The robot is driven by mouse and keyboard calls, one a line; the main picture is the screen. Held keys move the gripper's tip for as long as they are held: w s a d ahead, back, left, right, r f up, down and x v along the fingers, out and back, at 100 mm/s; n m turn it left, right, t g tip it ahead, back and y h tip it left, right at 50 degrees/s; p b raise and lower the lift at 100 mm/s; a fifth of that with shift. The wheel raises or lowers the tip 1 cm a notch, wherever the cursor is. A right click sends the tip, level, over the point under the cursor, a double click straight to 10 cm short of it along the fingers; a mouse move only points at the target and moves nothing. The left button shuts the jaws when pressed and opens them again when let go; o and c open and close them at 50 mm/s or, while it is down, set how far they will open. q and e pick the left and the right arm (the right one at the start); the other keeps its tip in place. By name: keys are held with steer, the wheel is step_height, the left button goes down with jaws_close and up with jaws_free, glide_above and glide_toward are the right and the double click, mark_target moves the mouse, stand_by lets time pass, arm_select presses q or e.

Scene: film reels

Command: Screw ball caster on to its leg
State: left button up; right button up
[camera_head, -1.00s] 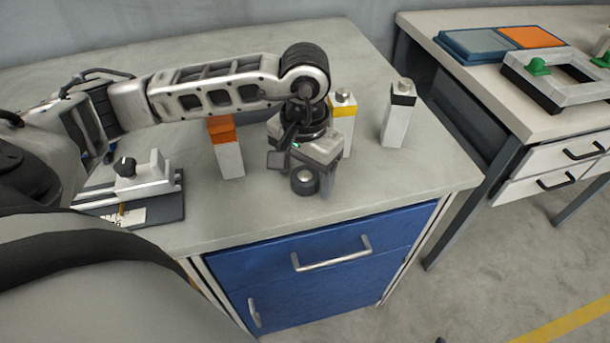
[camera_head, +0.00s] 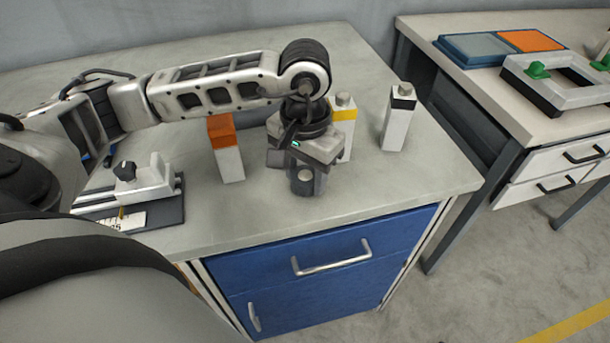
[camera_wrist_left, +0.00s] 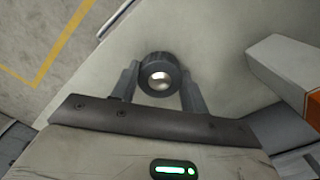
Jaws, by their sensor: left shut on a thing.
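The ball caster (camera_head: 304,176) is a short dark cylinder with a silver ball, near the table's front edge. My left gripper (camera_head: 306,183) points down over it and is shut on it. In the left wrist view the caster (camera_wrist_left: 160,76) sits between the two fingertips (camera_wrist_left: 159,86), ball facing the camera. It appears to rest on the tabletop. Three white legs stand upright: one with an orange band (camera_head: 229,160), one with a yellow band (camera_head: 344,115) and one with a black band (camera_head: 398,120). The yellow and black ones show a stud on top; the orange one's top is partly hidden by my arm.
A grey fixture with a black knob (camera_head: 126,172) lies on the grey table (camera_head: 400,180) at left. The blue drawer cabinet (camera_head: 320,265) is below the front edge. A second table (camera_head: 480,90) at right holds a blue and orange tray (camera_head: 487,50) and a grey frame (camera_head: 545,82).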

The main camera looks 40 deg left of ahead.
arm_select(q)
steer(key=s+d+r, duration=0.9)
steer(key=d+r, duration=0.1)
steer(key=r, duration=0.2)
steer(key=shift+s+d+b, duration=0.15)
steer(key=shift+s+b, duration=0.15)
steer(key=shift+b, duration=0.1)
steer(key=w+a+f, duration=0.2)
steer(key=w+f, duration=0.1)
steer(key=w+a+f, duration=0.2)
steer(key=w+f, duration=0.1)
steer(key=w, duration=0.1)
steer(key=w+a+f, duration=0.2)
steer(key=w+f, duration=0.1)
steer(key=w, duration=0.1)
steer(key=shift+w+f, duration=0.15)
steer(key=shift+f, duration=0.1)
